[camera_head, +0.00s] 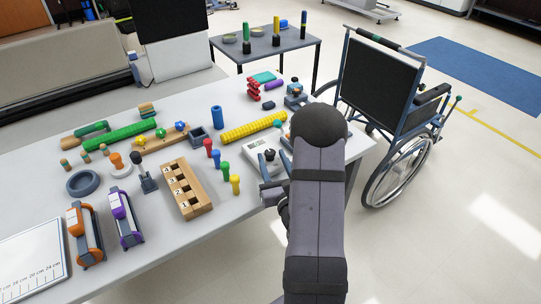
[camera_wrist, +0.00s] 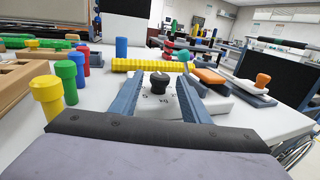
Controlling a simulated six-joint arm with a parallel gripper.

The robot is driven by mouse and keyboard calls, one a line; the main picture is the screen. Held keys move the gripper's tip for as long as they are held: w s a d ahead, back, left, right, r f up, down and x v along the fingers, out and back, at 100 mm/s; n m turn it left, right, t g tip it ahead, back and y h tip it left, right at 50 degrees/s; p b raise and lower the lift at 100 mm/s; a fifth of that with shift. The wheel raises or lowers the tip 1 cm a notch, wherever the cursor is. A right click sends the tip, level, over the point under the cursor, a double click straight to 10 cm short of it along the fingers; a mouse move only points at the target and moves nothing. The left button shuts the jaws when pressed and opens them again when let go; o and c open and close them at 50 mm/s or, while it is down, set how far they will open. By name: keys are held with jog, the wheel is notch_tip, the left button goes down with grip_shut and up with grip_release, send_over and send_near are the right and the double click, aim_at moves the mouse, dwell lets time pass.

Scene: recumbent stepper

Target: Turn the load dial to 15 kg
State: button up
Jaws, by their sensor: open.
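The load dial is a black knob (camera_wrist: 160,80) on a white box with dark markings around it, seen in the wrist view between and beyond my fingers. In the head view the knob (camera_head: 270,155) sits on the white box (camera_head: 256,147) near the table's right end. My gripper (camera_wrist: 160,92) is open, with one blue-grey finger on each side of the knob's line. I cannot tell whether the fingertips touch the knob. The pointer's setting is too small to read. My arm hides part of the box's right side in the head view.
A yellow ridged roller (camera_head: 253,128) lies behind the box. Several coloured pegs (camera_head: 226,171) and a wooden block (camera_head: 184,188) stand to its left. An orange-knobbed device (camera_wrist: 262,81) is to the right in the wrist view. A wheelchair (camera_head: 385,90) stands beyond the table's right end.

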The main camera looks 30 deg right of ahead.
aim_at(271, 157)
jog(key=shift+r+p+v, duration=0.2)
jog(key=shift+p+v, duration=0.4)
jog(key=shift+v, duration=0.6)
jog(key=shift+p+v, duration=0.85)
jog(key=shift+p, duration=0.2)
jog(key=shift+f, duration=0.2)
